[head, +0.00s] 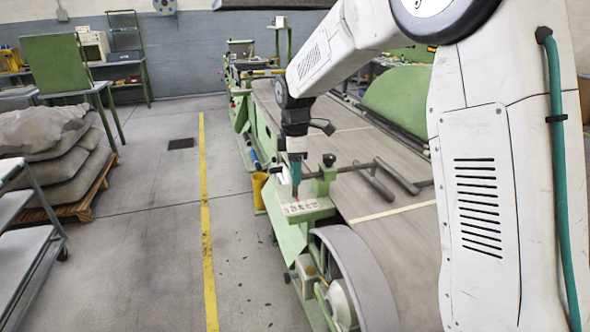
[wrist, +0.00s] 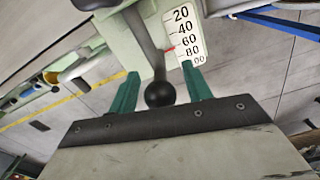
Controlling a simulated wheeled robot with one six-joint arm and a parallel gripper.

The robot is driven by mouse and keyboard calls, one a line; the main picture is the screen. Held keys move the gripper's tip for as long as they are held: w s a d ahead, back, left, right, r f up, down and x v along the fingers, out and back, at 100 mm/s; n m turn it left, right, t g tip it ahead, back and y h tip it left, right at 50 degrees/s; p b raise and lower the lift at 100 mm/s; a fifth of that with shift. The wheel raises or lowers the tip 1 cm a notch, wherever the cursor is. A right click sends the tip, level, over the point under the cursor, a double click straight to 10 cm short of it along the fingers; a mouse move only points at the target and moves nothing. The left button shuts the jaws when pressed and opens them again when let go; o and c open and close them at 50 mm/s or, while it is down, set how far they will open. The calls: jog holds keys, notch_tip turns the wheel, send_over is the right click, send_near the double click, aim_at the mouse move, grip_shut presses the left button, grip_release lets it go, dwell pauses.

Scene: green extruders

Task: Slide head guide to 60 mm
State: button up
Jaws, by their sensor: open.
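The head guide's grey lever (wrist: 146,38) ends in a black ball knob (wrist: 160,94) in the wrist view. My gripper (wrist: 160,69) is open, with one teal finger on each side of the lever and knob. I see gaps beside the knob and no clear contact. A white scale (wrist: 185,29) marked 20 to 100 lies beyond the right finger. A red pointer (wrist: 170,49) meets its edge about level with 60; the slanted view limits exact reading. In the head view my gripper (head: 296,180) hangs over the machine's scale plate (head: 301,208), fingers downward.
The green machine (head: 290,238) has a grey bed (head: 395,240), a bar with handles (head: 378,180) and a large wheel (head: 352,265). A black knob (head: 329,160) stands close right of my gripper.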

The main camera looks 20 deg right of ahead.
notch_tip(320, 180, up, 7)
jog(key=shift+r, duration=0.35)
dwell(0.3)
jog(key=shift+s+r, duration=0.1)
jog(key=shift+s, duration=0.05)
jog(key=s+d+r+m, duration=0.2)
jog(key=s+r+m, duration=0.15)
jog(key=s, duration=0.65)
jog(key=s+d+r+m, duration=0.15)
jog(key=s+m, duration=0.25)
jog(key=s, duration=0.5)
jog(key=s+f+m, duration=0.2)
jog(key=s+m, duration=0.2)
jog(key=s, duration=0.5)
jog(key=s+d+f+m+t, duration=0.1)
jog(key=s+m, duration=0.3)
jog(key=s, duration=0.6)
jog(key=shift+d+f, duration=0.3)
jog(key=shift+f, duration=0.5)
